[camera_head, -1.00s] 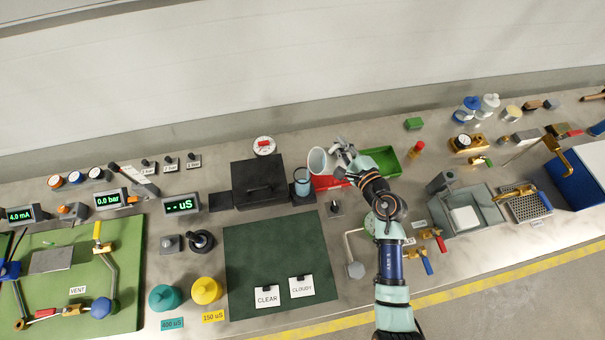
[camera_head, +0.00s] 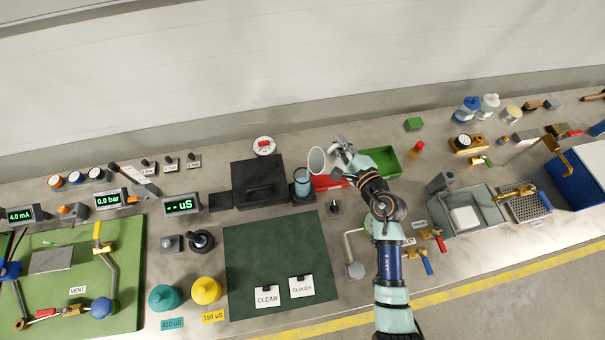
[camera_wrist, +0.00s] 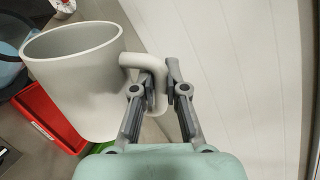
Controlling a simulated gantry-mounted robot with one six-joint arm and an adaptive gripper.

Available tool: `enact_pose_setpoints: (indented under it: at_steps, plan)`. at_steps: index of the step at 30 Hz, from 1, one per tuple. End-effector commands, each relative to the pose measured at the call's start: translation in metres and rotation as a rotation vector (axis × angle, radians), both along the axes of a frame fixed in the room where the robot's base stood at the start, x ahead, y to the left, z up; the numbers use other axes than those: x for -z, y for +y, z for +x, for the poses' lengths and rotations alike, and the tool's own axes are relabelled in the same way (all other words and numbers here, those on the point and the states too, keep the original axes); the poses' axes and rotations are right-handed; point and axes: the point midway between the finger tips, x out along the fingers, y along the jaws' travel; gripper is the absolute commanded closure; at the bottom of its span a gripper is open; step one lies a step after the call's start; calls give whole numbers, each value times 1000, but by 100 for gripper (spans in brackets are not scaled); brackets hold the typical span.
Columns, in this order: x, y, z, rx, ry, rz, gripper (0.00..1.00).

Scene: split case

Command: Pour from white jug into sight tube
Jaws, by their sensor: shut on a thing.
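The white jug (camera_head: 317,161) is held tilted, with its open mouth facing left and toward the head camera. In the wrist view the jug (camera_wrist: 90,92) fills the left side, and its inside looks pale. My gripper (camera_head: 341,150) is shut on the jug's handle, and the wrist view shows both fingers (camera_wrist: 160,88) around it. The sight tube (camera_head: 303,180), a clear bluish cylinder in a dark stand, is just below and left of the jug in the head view. It shows partly at the left edge of the wrist view (camera_wrist: 8,68). I cannot make out any stream.
A black box (camera_head: 258,182) stands left of the tube. A red tray (camera_head: 326,183) and a green tray (camera_head: 386,158) lie beneath and beside my gripper. A dark green mat (camera_head: 275,250) with CLEAR and CLOUDY cards lies in front.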

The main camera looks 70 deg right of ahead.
Motion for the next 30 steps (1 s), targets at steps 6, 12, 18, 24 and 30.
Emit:
enact_pose_setpoints:
  at_steps: [6, 12, 18, 24, 30]
  plan:
    - [-2, 1, 1, 0, 12, -11, 100]
    - [-4, 1, 2, 0, 22, -20, 100]
    - [-5, 2, 3, 0, 34, -31, 100]
    - [-6, 3, 4, -1, 44, -38, 100]
    - [-7, 4, 5, 0, 54, -46, 100]
